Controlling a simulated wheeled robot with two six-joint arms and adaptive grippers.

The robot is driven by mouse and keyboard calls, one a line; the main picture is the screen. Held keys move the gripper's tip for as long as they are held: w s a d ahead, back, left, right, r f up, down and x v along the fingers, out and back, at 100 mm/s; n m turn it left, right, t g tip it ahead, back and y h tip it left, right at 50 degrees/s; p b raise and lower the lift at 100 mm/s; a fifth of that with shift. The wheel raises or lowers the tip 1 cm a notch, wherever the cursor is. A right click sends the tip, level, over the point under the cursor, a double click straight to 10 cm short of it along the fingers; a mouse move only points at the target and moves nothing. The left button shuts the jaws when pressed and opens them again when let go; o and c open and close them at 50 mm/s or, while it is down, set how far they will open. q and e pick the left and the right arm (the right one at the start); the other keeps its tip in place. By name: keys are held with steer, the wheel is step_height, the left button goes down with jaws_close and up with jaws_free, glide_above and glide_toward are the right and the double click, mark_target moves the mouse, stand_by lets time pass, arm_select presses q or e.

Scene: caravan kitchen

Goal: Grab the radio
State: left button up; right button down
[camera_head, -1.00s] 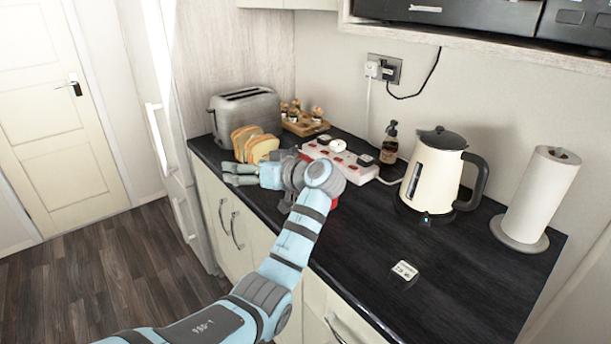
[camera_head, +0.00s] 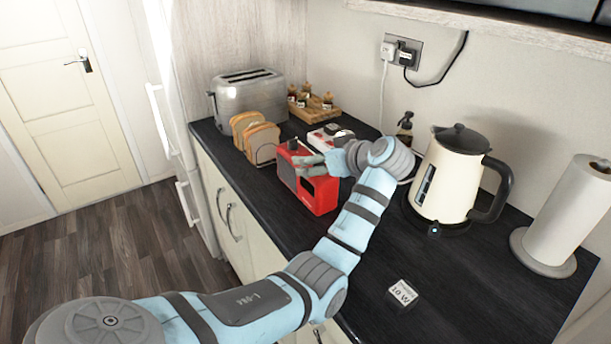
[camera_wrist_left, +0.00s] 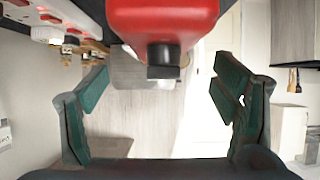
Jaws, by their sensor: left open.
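The red radio (camera_head: 318,194) stands on the dark counter, in front of the power strip. Its grey face turns to the left and my gripper covers part of its top. In the left wrist view the radio (camera_wrist_left: 163,20) fills the top middle, with a black knob-like part pointing down the picture. My left gripper (camera_head: 312,165) is at the radio's upper part in the head view. In the wrist view the left gripper (camera_wrist_left: 160,85) is open, its two dark green fingers spread wide to either side of the radio's line, with nothing clasped. My right gripper is not seen.
Bread slices in a rack (camera_head: 257,140) stand close left of the radio. The toaster (camera_head: 248,98), spice stand (camera_head: 314,106) and power strip (camera_head: 325,137) are behind. The kettle (camera_head: 450,180), paper towel roll (camera_head: 570,215) and a small block (camera_head: 402,293) are to the right.

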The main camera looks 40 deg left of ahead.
arm_select(q)
steer(key=x, duration=0.5)
steer(key=shift+a+f, duration=0.15)
steer(key=shift+f, duration=0.25)
jaws_close()
